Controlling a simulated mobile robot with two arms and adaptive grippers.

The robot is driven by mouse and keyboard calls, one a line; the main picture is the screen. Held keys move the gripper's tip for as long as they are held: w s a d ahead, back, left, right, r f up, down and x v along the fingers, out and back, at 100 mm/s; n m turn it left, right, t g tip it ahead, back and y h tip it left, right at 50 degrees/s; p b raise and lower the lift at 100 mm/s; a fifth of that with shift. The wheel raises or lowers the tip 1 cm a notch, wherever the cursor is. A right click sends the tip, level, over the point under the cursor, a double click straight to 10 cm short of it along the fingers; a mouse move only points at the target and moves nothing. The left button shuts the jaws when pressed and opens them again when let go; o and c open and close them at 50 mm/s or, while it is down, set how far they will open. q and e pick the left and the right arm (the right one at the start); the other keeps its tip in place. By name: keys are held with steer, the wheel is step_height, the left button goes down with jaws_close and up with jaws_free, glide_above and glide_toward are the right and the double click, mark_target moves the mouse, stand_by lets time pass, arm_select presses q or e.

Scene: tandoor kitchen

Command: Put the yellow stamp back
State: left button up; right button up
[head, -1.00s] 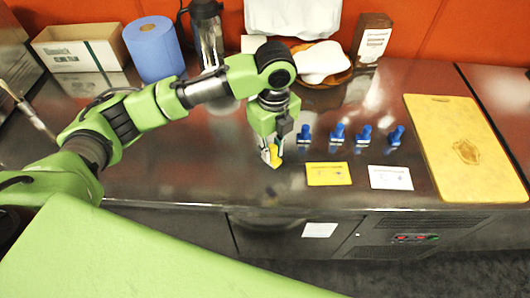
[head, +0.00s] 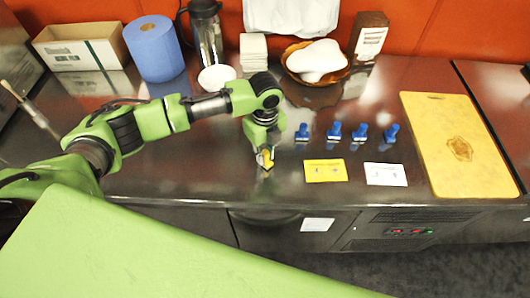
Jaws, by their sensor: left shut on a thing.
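My left gripper (head: 265,159) points down over the steel counter, left of the blue stamps. It is shut on the yellow stamp (head: 266,160), a small yellow piece partly hidden by the fingers. I cannot tell whether the stamp touches the counter. Several blue stamps stand in a row to its right, the nearest being a blue stamp (head: 302,133). A yellow card (head: 325,171) lies in front of the row, right of the gripper, with a white card (head: 386,174) beside it. My right gripper is not in view.
A wooden board (head: 458,150) lies at the right. Behind stand a carton (head: 82,47), a blue paper roll (head: 153,50), a flask (head: 206,32), a white bowl (head: 216,77), napkins (head: 253,50), a dough basket (head: 318,62) and a brown box (head: 368,37). The counter's front edge is close.

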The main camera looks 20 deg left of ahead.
mark_target(265, 152)
arm_select(q)
steer(key=o, duration=0.9)
steer(key=shift+f, duration=0.1)
step_height(265, 152, up, 11)
steer(key=b, duration=0.3)
steer(key=shift+r, duration=0.7)
steer(key=shift+f, duration=0.1)
